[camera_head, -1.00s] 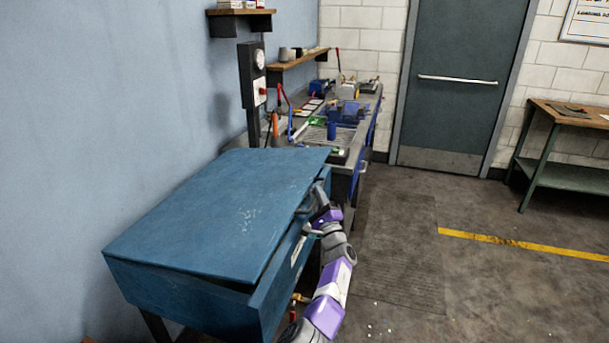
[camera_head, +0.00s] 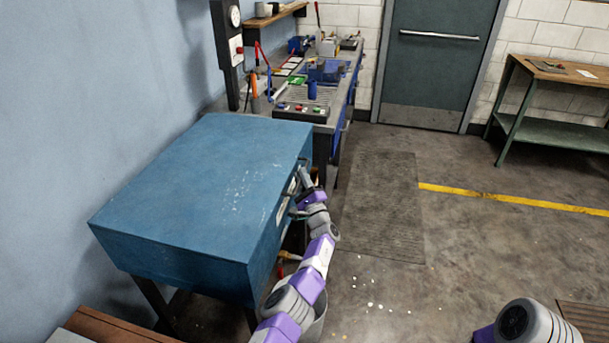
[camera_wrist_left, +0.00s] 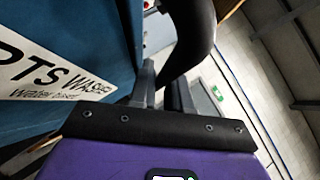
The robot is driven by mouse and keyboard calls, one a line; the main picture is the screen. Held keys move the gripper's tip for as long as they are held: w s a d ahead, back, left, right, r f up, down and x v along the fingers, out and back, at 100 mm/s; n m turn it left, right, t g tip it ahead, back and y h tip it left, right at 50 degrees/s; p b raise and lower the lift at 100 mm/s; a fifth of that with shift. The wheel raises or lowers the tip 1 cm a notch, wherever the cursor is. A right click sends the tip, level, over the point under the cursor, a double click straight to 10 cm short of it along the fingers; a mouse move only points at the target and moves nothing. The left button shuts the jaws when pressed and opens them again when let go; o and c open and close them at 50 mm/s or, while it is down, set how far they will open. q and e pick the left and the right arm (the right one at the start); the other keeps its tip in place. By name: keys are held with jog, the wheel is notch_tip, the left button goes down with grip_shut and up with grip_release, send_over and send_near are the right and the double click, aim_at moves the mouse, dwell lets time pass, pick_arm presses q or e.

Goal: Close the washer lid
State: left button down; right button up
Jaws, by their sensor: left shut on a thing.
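The blue parts washer (camera_head: 190,265) stands against the left wall. Its blue lid (camera_head: 210,165) lies down flat, with no clear gap along its front edge. My left gripper (camera_head: 304,184) is at the washer's front side near the lid's edge. In the left wrist view, its fingers (camera_wrist_left: 164,92) are shut on a dark curved handle (camera_wrist_left: 190,35) beside the blue front. A white label (camera_wrist_left: 45,75) is on that front. My right gripper is out of view; only part of my right arm shows at lower right.
A workbench (camera_head: 315,112) with tools and a control box stands behind the washer. A grey bucket (camera_head: 316,325) is below my left arm. A wooden surface (camera_head: 110,328) is at lower left. The floor to the right is mostly clear.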

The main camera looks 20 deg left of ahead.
pick_arm(q)
jog(key=shift+a+f, duration=0.25)
jog(key=shift+f, duration=0.4)
jog(key=c, duration=1.2)
grip_release()
jog(key=shift+d+r, duration=0.1)
jog(key=shift+r, duration=0.1)
jog(key=shift+s+d+p, duration=0.1)
jog(key=shift+d+p, duration=0.05)
jog(key=shift+p, duration=0.45)
jog(key=p+v, duration=0.7)
jog(key=p, duration=0.2)
